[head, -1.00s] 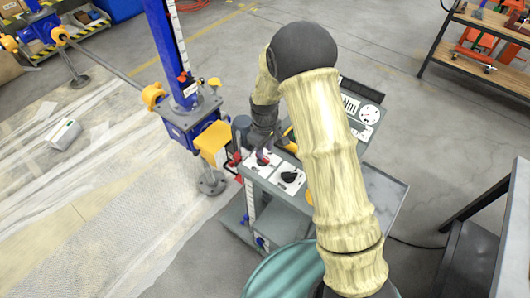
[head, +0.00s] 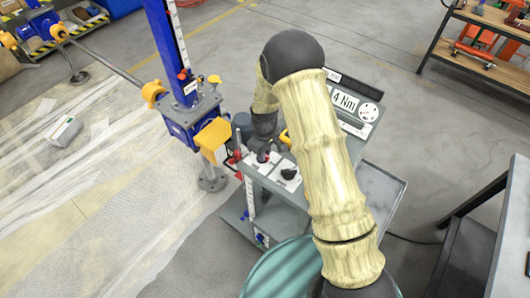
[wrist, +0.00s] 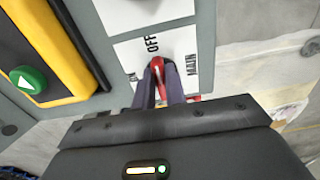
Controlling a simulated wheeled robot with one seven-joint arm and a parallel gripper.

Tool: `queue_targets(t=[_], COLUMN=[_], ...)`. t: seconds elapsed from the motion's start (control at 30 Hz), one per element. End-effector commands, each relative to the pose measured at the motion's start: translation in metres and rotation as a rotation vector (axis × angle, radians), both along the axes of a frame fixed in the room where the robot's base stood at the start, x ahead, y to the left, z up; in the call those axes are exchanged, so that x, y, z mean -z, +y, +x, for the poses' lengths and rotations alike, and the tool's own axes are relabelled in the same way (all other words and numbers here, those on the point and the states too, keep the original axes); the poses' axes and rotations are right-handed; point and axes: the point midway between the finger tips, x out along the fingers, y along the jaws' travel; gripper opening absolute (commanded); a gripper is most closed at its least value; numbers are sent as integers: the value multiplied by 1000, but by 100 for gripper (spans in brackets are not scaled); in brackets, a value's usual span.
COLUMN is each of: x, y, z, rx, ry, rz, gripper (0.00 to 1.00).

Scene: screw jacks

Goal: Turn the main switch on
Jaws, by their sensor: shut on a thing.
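The main switch (wrist: 158,68) has a red handle on a white plate (wrist: 185,45) marked OFF, MAIN and a partly hidden ON. In the wrist view my gripper (wrist: 160,80) is shut on the red handle, with one dark finger on each side of it. The fingers hide much of the handle, so its exact angle is hard to tell. In the head view my gripper (head: 261,156) is at the left end of the grey control cart's top (head: 272,184), and the switch is mostly covered.
A black knob (head: 289,174) sits on the plate beside the switch. A yellow-black box with a green button (wrist: 28,80) is close to the fingers. A display reading 4 Nm (head: 344,100) and a gauge (head: 368,112) stand behind. A blue screw jack (head: 190,115) is left of the cart.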

Motion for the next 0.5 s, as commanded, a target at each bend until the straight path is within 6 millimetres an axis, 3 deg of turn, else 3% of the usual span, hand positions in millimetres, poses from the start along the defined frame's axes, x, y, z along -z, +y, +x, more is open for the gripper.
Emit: queue_targets(t=[0.5], x=[1], y=[-3], z=[2], rx=[-147], ry=[0], rz=[-1], gripper=[0])
